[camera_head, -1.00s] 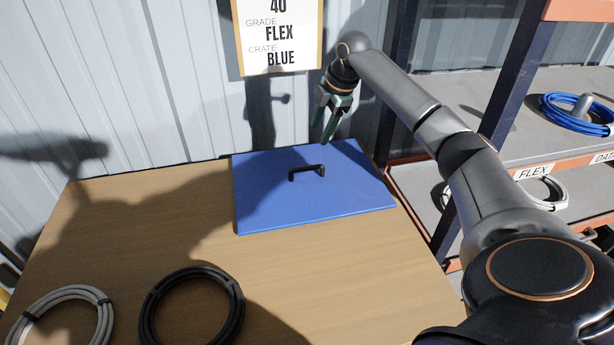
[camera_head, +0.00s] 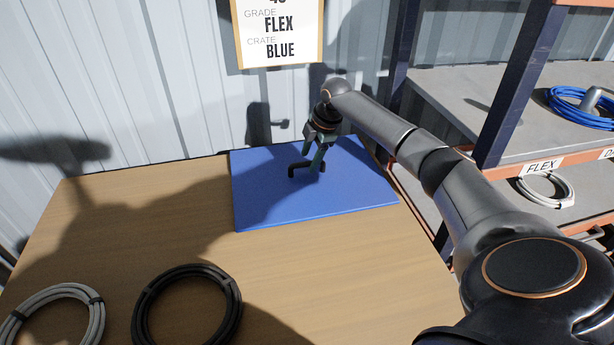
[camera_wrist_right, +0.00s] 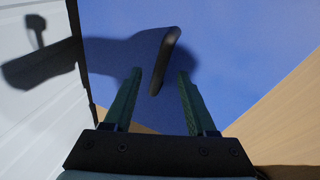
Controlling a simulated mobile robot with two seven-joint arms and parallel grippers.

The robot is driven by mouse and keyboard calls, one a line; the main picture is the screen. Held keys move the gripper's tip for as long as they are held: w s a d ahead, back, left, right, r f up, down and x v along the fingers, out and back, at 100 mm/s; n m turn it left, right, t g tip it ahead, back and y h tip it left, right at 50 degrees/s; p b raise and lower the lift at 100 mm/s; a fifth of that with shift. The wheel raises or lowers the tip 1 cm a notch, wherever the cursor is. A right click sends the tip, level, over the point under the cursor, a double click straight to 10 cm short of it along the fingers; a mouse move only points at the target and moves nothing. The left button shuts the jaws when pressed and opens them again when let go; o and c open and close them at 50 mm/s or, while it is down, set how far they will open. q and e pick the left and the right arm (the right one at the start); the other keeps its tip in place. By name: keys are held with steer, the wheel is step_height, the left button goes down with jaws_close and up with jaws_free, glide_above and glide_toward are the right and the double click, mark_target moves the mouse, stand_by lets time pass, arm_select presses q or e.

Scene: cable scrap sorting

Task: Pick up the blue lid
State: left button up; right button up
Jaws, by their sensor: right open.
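The blue lid (camera_head: 270,200) lies flat on the wooden table, towards its back right. Its black handle (camera_head: 294,168) stands up from the middle, partly hidden by my right gripper (camera_head: 315,165). My right gripper points down at the handle and is open. In the right wrist view the black handle (camera_wrist_right: 165,62) shows between and beyond the two green fingers of the right gripper (camera_wrist_right: 160,75), over the blue lid (camera_wrist_right: 230,60). I cannot tell whether the fingers touch it. My left gripper is not in view.
A black cable coil (camera_head: 188,305) and a grey-white coil (camera_head: 60,312) lie on the table (camera_head: 130,220) at the front left. A sign (camera_head: 277,35) reading FLEX and BLUE hangs on the wall behind. A shelf (camera_head: 470,85) with a blue coil (camera_head: 580,108) stands at the right.

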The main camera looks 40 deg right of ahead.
steer(key=shift+x, duration=0.9)
steer(key=shift+c, duration=0.2)
jaws_close()
steer(key=shift+r, duration=0.1)
stand_by(0.4)
